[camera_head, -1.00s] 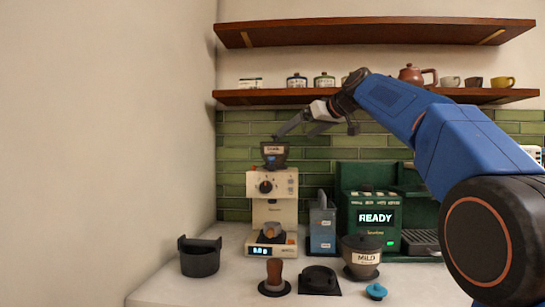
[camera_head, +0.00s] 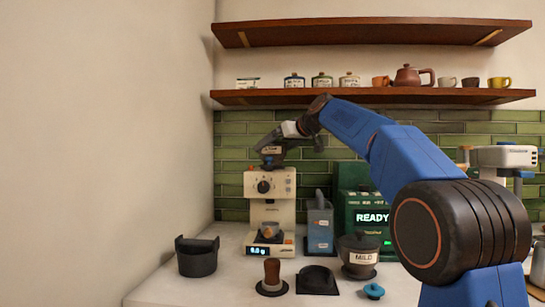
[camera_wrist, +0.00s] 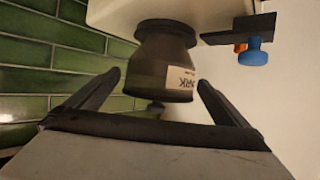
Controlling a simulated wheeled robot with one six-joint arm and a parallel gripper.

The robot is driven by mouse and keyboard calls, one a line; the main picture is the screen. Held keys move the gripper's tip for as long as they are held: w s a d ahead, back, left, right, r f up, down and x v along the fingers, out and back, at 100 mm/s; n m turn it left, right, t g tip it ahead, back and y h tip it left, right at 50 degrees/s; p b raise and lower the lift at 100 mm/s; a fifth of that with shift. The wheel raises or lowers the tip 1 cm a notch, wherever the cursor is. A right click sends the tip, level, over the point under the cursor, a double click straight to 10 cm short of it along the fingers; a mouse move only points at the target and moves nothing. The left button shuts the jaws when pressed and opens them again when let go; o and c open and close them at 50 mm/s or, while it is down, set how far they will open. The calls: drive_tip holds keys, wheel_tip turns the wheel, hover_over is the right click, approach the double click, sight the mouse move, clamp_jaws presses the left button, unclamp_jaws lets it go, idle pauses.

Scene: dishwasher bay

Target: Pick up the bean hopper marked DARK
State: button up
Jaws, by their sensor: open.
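The DARK bean hopper (camera_head: 272,152) sits on top of the cream grinder (camera_head: 270,184). In the wrist view the hopper (camera_wrist: 164,72) is a smoky dark vessel with a white label, partly readable as "ARK" and turned over in the picture. My gripper (camera_head: 272,142) is at the hopper in the head view and partly covers it. In the wrist view my gripper (camera_wrist: 160,82) has its two fingers spread wide, one on each side of the hopper's lid end. A gap shows between each finger and the hopper, and nothing is held.
A hopper marked MILD (camera_head: 358,256) stands on the counter (camera_head: 225,285) near a teal knob (camera_head: 374,291). The green machine (camera_head: 372,215) reads READY. A shelf (camera_head: 370,96) with jars and cups is above my arm. A blue knob (camera_wrist: 252,57) juts from the grinder.

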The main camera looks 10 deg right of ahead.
drive_tip(key=shift+x, duration=1.15)
drive_tip(key=shift+c, duration=0.6)
drive_tip(key=c, duration=1.4)
drive_tip(key=shift+r, duration=0.1)
